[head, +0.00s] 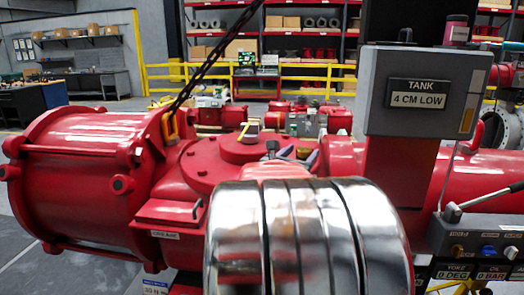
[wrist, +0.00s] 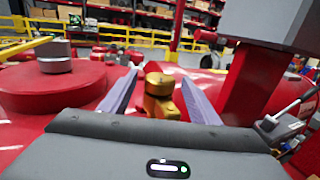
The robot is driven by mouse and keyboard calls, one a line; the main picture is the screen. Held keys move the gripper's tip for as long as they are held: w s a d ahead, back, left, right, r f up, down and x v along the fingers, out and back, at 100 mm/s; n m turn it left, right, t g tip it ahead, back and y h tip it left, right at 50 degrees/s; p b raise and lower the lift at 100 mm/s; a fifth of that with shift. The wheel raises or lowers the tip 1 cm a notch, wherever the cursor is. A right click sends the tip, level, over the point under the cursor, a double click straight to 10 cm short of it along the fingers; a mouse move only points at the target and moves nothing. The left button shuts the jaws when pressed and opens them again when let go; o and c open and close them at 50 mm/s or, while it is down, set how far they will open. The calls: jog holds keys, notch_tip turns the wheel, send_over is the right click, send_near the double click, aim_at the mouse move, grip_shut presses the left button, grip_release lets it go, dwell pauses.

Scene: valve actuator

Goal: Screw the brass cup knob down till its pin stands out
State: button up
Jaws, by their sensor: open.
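The brass cup knob (wrist: 159,82) shows in the wrist view as a round golden cap above a brass body (wrist: 161,107). It stands upright among the red housing. My gripper (wrist: 158,75) is open, with one lilac-grey finger on each side of the knob in the picture. Gaps show between the knob and both fingers; I cannot tell how far the tips reach past it. No pin can be made out on its top. In the head view my gripper (head: 290,152) shows only partly behind my shiny arm, and the knob is hidden.
The red actuator (head: 90,180) fills the left. A red disc (wrist: 55,90) with a grey cap stands left of the gripper. A grey box marked "TANK 4 CM LOW" (head: 425,92) on a red post stands close on the right. A dark chain (head: 205,65) hangs left.

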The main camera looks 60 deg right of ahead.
jog(key=shift+w+d, duration=0.15)
jog(key=shift+d, duration=1)
jog(key=shift+c, duration=0.3)
jog(key=c, duration=1)
jog(key=shift+m+g, duration=0.7)
jog(key=shift+g, duration=0.4)
jog(key=m+g, duration=0.1)
jog(key=g, duration=0.2)
jog(key=m+g+y, duration=0.1)
jog(key=m+g, duration=0.1)
jog(key=shift+w+f+m+g, duration=0.1)
jog(key=shift+m+g, duration=0.2)
jog(key=shift+g, duration=0.1)
jog(key=shift+m+g+y, duration=1.25)
jog(key=shift+m+g, duration=0.2)
jog(key=shift+g, duration=0.35)
jog(key=shift+m+g+y, duration=1.25)
jog(key=shift+m+g, duration=0.2)
jog(key=shift+g, duration=0.35)
